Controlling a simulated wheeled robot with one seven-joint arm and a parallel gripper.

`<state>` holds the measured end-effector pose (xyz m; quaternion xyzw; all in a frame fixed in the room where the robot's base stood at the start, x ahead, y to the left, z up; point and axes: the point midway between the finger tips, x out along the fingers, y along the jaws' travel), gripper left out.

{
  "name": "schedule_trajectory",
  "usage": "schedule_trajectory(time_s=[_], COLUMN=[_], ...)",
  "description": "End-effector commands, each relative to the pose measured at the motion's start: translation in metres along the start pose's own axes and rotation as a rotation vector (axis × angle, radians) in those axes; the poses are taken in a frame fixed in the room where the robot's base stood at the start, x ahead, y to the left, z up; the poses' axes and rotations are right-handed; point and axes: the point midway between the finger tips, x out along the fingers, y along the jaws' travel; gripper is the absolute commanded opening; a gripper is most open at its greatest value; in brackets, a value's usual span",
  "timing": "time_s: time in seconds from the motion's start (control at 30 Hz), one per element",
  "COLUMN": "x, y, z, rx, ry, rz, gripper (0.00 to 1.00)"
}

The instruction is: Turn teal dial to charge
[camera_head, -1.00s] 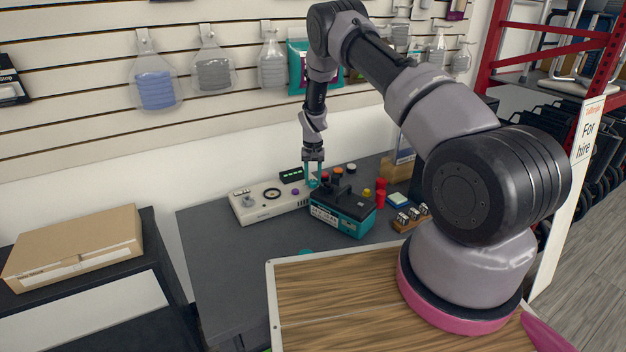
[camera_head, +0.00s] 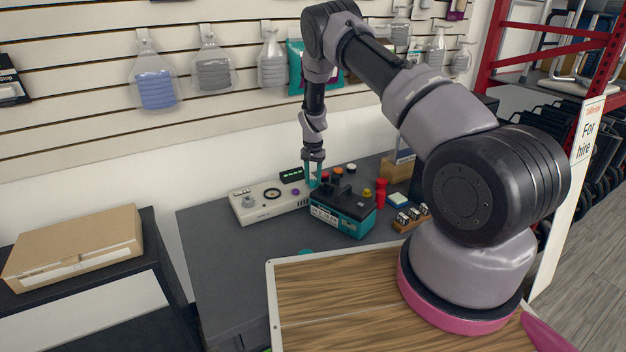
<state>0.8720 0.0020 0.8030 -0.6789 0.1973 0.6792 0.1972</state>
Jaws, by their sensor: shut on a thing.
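A pale control panel (camera_head: 265,214) lies on the dark grey bench near the wall, with a grey knob, a black ring, a purple knob and a dark display with green lights. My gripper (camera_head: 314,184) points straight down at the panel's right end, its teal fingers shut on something. I take that to be the teal dial, but the fingers and a teal-and-black battery box (camera_head: 343,213) in front hide it. The dial's pointer and any charge mark cannot be made out.
The battery box stands close in front of my gripper. Red, orange, black and yellow knobs, a red cylinder (camera_head: 380,190) and a small wooden rack (camera_head: 411,218) are to the right. The bench's left front (camera_head: 235,265) is clear.

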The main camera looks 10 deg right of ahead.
Motion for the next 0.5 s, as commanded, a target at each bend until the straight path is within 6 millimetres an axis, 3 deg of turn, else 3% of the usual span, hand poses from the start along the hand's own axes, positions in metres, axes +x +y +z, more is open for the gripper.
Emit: schedule_trajectory(time_s=[0.13, 0.17, 0.2, 0.23, 0.5], x=[-0.0005, -0.0005, -0.0005, -0.0004, -0.0004], y=[0.0000, 0.0000, -0.0001, 0.0000, -0.0001], z=[-0.0005, -0.0005, -0.0005, -0.0004, -0.0002], rx=[-0.001, -0.001, -0.001, -0.001, -0.002], ry=[0.001, 0.001, 0.001, 0.001, 0.000], rz=[0.000, 0.000, 0.000, 0.000, 0.000], gripper=[0.00, 0.53, 0.68, 0.72, 0.72])
